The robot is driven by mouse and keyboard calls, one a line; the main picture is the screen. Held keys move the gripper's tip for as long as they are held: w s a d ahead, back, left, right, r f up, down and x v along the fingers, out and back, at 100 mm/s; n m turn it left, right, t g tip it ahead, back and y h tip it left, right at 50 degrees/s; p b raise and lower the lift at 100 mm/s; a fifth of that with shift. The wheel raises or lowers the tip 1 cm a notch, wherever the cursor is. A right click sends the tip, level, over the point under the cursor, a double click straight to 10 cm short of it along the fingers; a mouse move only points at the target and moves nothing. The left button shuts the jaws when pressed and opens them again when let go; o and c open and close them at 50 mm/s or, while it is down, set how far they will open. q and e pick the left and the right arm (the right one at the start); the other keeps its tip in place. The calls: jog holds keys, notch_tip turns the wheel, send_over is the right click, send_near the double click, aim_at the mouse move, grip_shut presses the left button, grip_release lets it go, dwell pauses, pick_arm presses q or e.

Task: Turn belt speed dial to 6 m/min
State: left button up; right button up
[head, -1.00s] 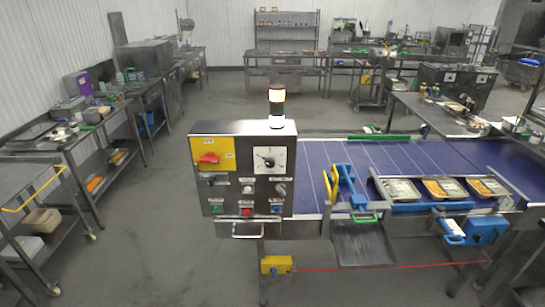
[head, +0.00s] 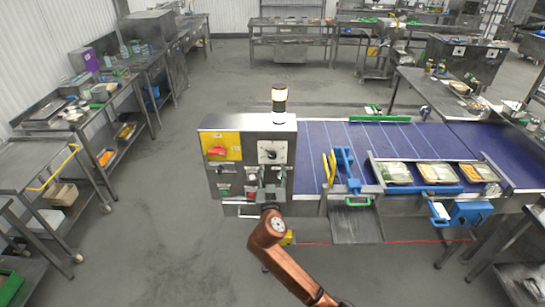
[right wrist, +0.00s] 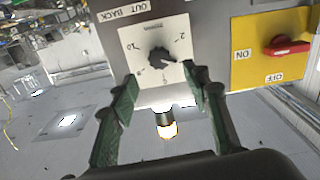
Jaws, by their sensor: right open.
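The belt speed dial is a black knob on a white square scale plate, on the front of a steel control panel (head: 248,135). In the head view the dial (head: 271,154) sits at the panel's upper right. In the right wrist view the dial (right wrist: 160,57) appears upside down; the number its pointer marks is hard to read. My right gripper (head: 271,174) is in front of the panel, just below the dial. In the right wrist view its green-grey fingers (right wrist: 163,82) are spread and empty, short of the knob. My left gripper is out of view.
A red switch on a yellow plate (head: 222,147) is beside the dial. Lower buttons are partly hidden behind my right gripper. A signal lamp (head: 279,97) stands on the panel. The blue belt (head: 420,140) and trays (head: 438,173) are to the right.

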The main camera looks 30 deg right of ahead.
aim_at(272, 156)
jog(key=p+x, duration=0.1)
jog(key=x, duration=0.4)
jog(key=shift+w, duration=0.15)
jog(key=shift+w+d, duration=0.2)
jog(key=shift+w, duration=0.2)
jog(key=shift+d+f, duration=0.1)
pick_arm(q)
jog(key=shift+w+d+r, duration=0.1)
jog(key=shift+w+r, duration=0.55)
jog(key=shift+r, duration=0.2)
pick_arm(e)
jog(key=c, duration=1.2)
